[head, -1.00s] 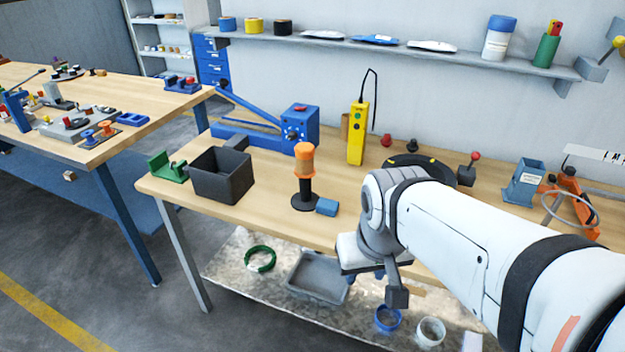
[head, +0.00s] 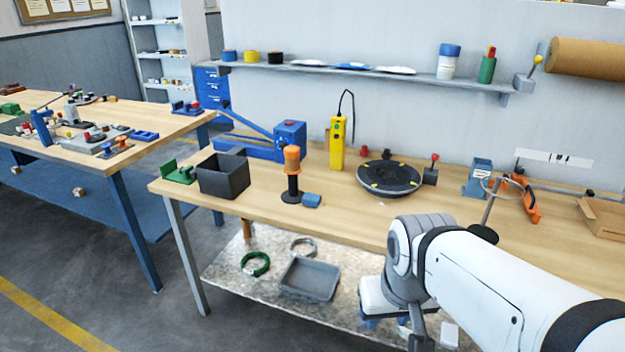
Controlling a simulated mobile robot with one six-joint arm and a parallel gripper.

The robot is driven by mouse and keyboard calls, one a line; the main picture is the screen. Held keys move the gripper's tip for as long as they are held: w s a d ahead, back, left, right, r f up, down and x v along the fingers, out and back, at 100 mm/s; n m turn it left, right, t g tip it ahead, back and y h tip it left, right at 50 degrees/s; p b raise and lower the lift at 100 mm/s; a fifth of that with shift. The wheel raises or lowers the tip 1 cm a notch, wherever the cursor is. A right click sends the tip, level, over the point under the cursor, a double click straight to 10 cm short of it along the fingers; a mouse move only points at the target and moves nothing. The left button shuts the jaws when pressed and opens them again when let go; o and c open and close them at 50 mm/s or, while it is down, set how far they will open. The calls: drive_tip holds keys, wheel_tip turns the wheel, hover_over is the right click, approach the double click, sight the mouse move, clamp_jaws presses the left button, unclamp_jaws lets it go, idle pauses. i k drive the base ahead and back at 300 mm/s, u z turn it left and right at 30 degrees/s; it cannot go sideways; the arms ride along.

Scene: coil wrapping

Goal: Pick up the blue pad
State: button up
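The blue pad (head: 312,200) looks like a small blue block. It lies on the wooden workbench (head: 340,215), just right of the black base of an orange-topped stand (head: 291,175). My gripper (head: 398,332) hangs at the bottom of the head view, in front of the bench edge and below and right of the pad. It is well apart from the pad. Its fingers are partly cut off by the frame's lower edge, so I cannot tell its opening.
A black bin (head: 223,176) stands left of the stand. A yellow control box (head: 337,145) and a black turntable (head: 388,178) stand behind and to the right. A grey tray (head: 309,279) sits on the lower shelf. The bench front by the pad is clear.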

sight(311, 199)
drive_tip(key=z, duration=0.2)
drive_tip(key=i, duration=1)
drive_tip(key=u, duration=0.05)
